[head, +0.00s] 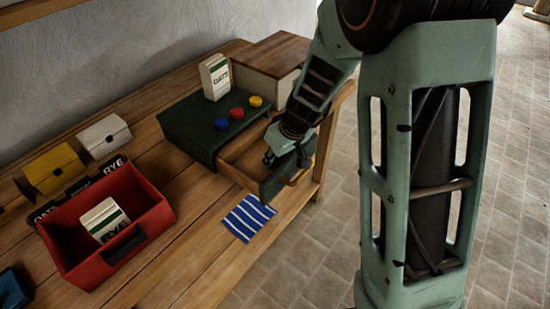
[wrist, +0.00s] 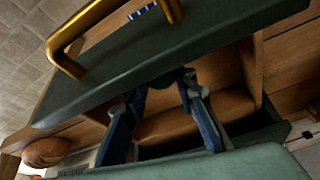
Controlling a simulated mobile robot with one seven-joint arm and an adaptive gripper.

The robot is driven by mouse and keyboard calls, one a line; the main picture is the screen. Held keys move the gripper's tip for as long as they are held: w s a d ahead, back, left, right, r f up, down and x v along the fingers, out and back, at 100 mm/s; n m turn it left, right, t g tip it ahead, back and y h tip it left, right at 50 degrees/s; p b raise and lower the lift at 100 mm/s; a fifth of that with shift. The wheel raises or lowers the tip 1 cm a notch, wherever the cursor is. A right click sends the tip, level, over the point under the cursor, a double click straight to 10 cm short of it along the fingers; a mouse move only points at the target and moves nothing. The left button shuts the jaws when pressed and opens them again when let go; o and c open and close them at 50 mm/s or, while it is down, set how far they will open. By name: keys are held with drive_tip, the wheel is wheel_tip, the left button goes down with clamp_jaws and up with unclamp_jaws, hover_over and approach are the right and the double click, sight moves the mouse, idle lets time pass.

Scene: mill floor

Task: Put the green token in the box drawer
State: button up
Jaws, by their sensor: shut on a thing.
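The dark green box (head: 185,128) stands on the bench with its wooden drawer (head: 236,172) pulled open. The drawer's green front with a brass handle (wrist: 62,50) shows in the wrist view. My gripper (head: 283,158) is pointed down at the open drawer, its fingers (wrist: 160,90) reaching between the drawer front and the box. They are shut on a small dark green piece (wrist: 160,80), which looks like the green token; it is mostly hidden and blends with the drawer front. In the head view the token cannot be made out.
Blue (head: 221,124), red (head: 237,113) and yellow (head: 255,101) tokens and an oats carton (head: 215,77) are on the box top. A wooden-topped case (head: 270,52) stands behind. A striped cloth (head: 248,218) lies in front. A red bin (head: 75,245) stands left.

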drive_tip(key=shift+f, duration=0.25)
drive_tip(key=o, duration=0.8)
drive_tip(key=shift+r, duration=0.1)
drive_tip(key=shift+r, duration=0.25)
drive_tip(key=p+v, duration=0.2)
drive_tip(key=v, duration=0.9)
drive_tip(key=shift+s+d+r, duration=0.15)
drive_tip(key=shift+d+r, duration=0.05)
drive_tip(key=shift+r, duration=0.15)
